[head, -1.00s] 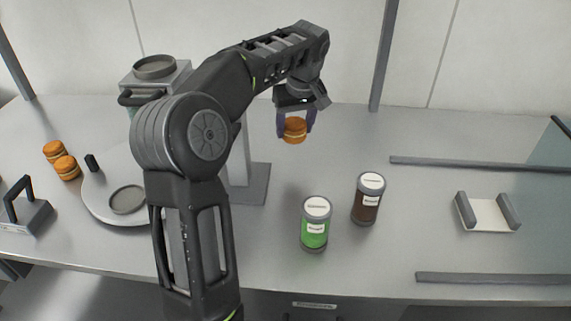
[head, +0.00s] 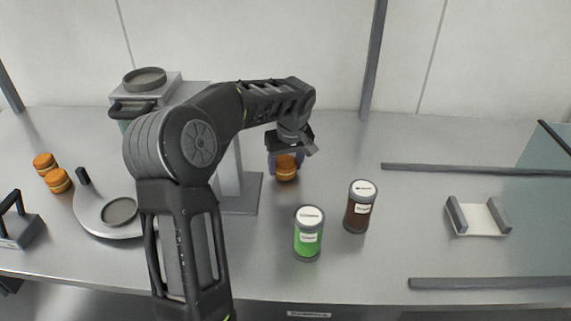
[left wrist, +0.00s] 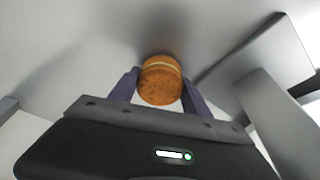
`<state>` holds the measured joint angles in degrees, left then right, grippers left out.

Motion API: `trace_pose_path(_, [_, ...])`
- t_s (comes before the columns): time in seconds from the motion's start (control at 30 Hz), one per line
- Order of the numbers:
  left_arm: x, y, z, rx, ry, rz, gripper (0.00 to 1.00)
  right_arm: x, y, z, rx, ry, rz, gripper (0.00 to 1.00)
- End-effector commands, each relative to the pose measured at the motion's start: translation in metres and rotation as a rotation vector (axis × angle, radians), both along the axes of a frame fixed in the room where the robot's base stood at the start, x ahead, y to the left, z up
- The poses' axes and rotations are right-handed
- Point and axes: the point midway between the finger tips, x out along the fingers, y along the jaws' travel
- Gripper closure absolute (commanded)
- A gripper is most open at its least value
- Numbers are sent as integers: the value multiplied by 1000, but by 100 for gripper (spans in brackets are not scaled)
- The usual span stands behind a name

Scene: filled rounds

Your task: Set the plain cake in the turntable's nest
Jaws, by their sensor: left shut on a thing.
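My left gripper (head: 286,165) is shut on an orange-brown cake (head: 286,174) with a pale filling line. In the left wrist view the cake (left wrist: 160,80) sits between the two purple fingers. In the head view it is low over the table, right of the machine's grey column; I cannot tell whether it touches the table. The turntable (head: 98,216) is a pale disc at the left, partly hidden behind my arm. Its round grey nest (head: 119,211) is empty. Two similar cakes, one (head: 45,163) behind the other (head: 58,180), stand left of the turntable. My right gripper is not in view.
A green-filled jar (head: 308,235) and a brown-filled jar (head: 360,208) stand right of centre. A machine (head: 228,180) with a column and base plate rises behind my arm. A white holder (head: 480,218) lies between grey rails at the right. A handled block (head: 18,226) is far left.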

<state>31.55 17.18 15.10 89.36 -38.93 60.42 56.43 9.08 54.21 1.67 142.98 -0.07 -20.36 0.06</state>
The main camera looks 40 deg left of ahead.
Motion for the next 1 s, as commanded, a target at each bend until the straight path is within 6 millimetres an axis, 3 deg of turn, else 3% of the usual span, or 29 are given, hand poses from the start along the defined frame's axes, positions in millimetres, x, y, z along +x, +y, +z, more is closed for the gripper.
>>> trace_pose_path(0.4, [0, 0, -7, 0, -2, -1, 62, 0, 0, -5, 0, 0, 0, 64])
trace_pose_path(0.43, [0, 0, -6, 1, -1, -1, 42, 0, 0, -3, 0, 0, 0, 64])
trace_pose_path(0.67, [0, 0, -5, 1, -1, -1, 23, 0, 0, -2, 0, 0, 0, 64])
trace_pose_path(1.0, [0, 0, -2, 1, -1, -1, 22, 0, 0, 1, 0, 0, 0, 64])
